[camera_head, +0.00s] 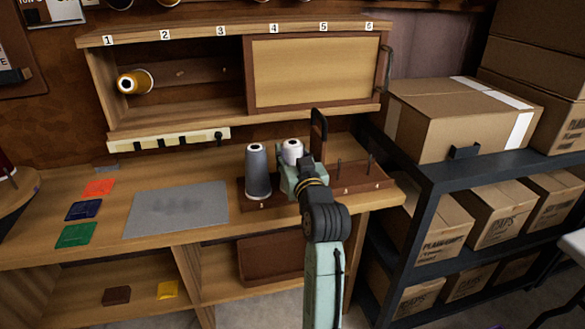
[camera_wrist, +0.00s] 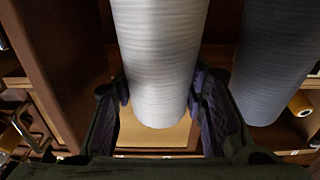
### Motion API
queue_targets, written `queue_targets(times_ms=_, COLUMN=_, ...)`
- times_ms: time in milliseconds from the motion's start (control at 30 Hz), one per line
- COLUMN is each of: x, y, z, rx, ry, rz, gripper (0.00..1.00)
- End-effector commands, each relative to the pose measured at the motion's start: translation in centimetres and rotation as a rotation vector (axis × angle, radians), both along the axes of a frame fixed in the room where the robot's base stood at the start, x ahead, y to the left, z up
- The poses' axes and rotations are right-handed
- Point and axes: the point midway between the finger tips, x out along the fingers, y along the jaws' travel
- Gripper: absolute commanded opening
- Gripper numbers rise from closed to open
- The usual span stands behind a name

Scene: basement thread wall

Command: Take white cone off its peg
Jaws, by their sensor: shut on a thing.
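The white cone (camera_head: 292,149) stands upright at the wooden peg rack (camera_head: 350,186), just right of the grey cone (camera_head: 258,172). My gripper (camera_head: 290,174) is shut on the white cone, and its jaws hide the lower part in the head view. In the wrist view the white cone (camera_wrist: 160,55) fills the space between both finger pads (camera_wrist: 158,97). The grey cone (camera_wrist: 275,65) is close beside the right finger there. The white cone's peg is hidden, so I cannot tell how far the cone sits on it.
Bare pegs (camera_head: 339,168) and a dark upright handle (camera_head: 319,135) are to the right. A cabinet with a sliding panel (camera_head: 315,72) and a gold spool (camera_head: 135,82) is behind. A grey mat (camera_head: 177,209) lies left. A box shelf (camera_head: 440,170) is close on the right.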

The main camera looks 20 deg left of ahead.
Motion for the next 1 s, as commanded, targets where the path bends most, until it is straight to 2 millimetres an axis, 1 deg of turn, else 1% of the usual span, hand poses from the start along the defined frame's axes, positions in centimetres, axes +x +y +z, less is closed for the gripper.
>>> queue_targets(times_ms=33, x=0.0, y=0.0, z=0.0, rx=0.000, ry=0.000, rz=0.000, gripper=0.17)
queue_targets(times_ms=200, x=0.0, y=0.0, z=0.0, rx=0.001, ry=-0.001, rz=0.000, gripper=0.07)
queue_targets(times_ms=433, x=0.0, y=0.0, z=0.1, rx=0.001, ry=-0.001, rz=-0.001, gripper=0.07)
queue_targets(times_ms=567, x=0.0, y=0.0, z=0.8, rx=-0.001, ry=-0.003, rz=0.000, gripper=0.07)
queue_targets(times_ms=667, x=0.0, y=0.0, z=2.0, rx=0.001, ry=-0.005, rz=0.000, gripper=0.07)
queue_targets(times_ms=767, x=0.0, y=0.0, z=3.7, rx=0.001, ry=-0.007, rz=0.000, gripper=0.07)
queue_targets(times_ms=1000, x=0.0, y=0.0, z=9.4, rx=0.001, ry=-0.009, rz=0.000, gripper=0.07)
